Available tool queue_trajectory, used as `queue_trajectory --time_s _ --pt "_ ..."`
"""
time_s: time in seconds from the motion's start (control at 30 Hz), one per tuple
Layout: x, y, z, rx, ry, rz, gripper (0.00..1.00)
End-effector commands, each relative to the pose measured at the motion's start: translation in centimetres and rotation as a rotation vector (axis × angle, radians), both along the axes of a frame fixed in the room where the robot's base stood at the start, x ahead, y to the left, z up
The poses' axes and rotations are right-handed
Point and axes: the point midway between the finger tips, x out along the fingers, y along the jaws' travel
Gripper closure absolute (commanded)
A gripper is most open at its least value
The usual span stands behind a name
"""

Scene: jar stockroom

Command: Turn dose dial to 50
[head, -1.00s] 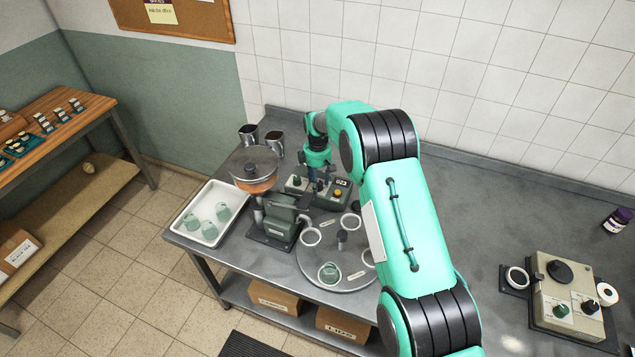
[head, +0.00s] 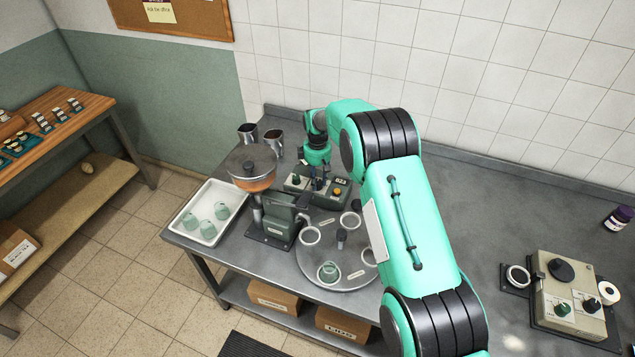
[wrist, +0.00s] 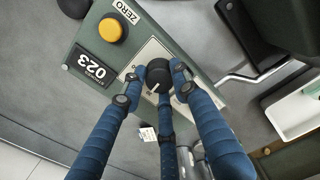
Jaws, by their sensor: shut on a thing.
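The dose dial (wrist: 157,70) is a black round knob with a white pointer line on the sloped face of a grey-green control box (head: 340,199). In the wrist view the pointer slants toward the lower left; the scale figures around it are too small to read surely. My gripper (wrist: 158,78) has blue fingers, shut on the dial's sides. In the head view my gripper (head: 318,184) is at the box, and the fingers partly hide the dial. The box's display (wrist: 93,66) reads 023. A yellow button (wrist: 113,29) sits beside a ZERO label (wrist: 125,11).
A filling machine with a round hopper (head: 252,165) stands just left of the box. A turntable (head: 340,277) with rings and a jar is in front. A white tray (head: 212,212) holds green jars. Two metal cups (head: 247,134) stand behind.

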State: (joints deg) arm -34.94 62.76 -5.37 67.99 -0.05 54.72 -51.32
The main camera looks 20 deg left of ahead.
Motion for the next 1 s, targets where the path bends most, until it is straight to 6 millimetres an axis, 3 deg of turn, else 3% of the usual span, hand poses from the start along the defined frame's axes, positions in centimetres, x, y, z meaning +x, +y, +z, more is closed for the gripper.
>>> queue_trajectory --time_s 1.0 --pt "0.25 0.41 0.23 0.009 -0.002 -0.933 0.97"
